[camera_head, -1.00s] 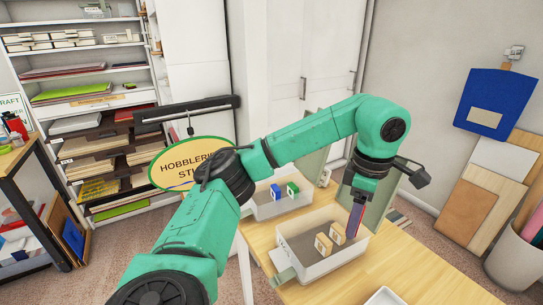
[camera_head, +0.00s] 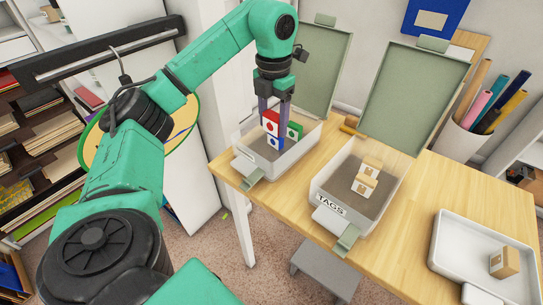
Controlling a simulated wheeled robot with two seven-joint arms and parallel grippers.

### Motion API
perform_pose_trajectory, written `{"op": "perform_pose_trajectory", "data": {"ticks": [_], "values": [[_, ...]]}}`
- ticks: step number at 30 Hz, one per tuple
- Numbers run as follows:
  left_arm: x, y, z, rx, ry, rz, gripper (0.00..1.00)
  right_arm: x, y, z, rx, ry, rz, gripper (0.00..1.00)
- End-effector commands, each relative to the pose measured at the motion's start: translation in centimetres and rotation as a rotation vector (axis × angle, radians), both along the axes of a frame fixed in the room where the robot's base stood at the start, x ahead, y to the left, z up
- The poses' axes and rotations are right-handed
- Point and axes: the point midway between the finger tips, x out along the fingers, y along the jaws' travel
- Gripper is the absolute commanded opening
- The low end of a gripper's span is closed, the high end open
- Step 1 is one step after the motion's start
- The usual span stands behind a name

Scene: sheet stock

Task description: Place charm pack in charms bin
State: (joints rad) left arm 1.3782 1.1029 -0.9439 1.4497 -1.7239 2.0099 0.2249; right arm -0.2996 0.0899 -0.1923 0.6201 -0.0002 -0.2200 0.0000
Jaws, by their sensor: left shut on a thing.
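My left gripper (camera_head: 273,110) points down over the left bin (camera_head: 287,168). It is shut on a red pack with a white face (camera_head: 270,123), which I take to be the charm pack. The pack hangs upright between the fingers, above a blue-and-white pack (camera_head: 274,143) and beside a green pack (camera_head: 294,130) in the bin. I cannot tell whether it touches them. The left bin is clear-walled, with its green lid open behind it; no label is readable, so I cannot confirm it is the charms bin. My right gripper is not in view.
A bin labelled TAGS (camera_head: 346,217) stands to the right with tan packs (camera_head: 368,175) inside and its green lid (camera_head: 413,95) open. A white tray (camera_head: 450,262) with a tan pack (camera_head: 504,261) is at the front right. Bare tabletop (camera_head: 421,187) lies between them. A grey stool (camera_head: 324,271) is below.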

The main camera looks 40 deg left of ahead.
Motion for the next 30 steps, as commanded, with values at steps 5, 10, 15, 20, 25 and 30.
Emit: {"op": "perform_pose_trajectory", "data": {"ticks": [5, 10, 15, 20, 25, 30], "values": [[-0.1, 0.1, -5.1, 0.002, 0.004, 0.000, 0.09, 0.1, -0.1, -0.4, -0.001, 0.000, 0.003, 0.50], [0.0, 0.1, -7.3, 0.001, 0.001, 0.000, 0.09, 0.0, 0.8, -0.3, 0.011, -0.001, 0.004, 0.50], [-0.1, 0.1, -10.6, 0.000, 0.004, -0.002, 0.09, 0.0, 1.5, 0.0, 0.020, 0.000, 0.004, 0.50], [0.0, 0.1, -11.6, 0.000, -0.001, -0.002, 0.09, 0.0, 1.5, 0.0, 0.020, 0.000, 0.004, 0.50], [0.0, 0.1, -11.7, 0.000, -0.001, -0.002, 0.09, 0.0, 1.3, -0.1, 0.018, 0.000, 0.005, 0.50], [0.0, 0.1, -11.9, 0.000, 0.000, -0.002, 0.74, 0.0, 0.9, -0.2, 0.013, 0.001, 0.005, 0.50]]}}
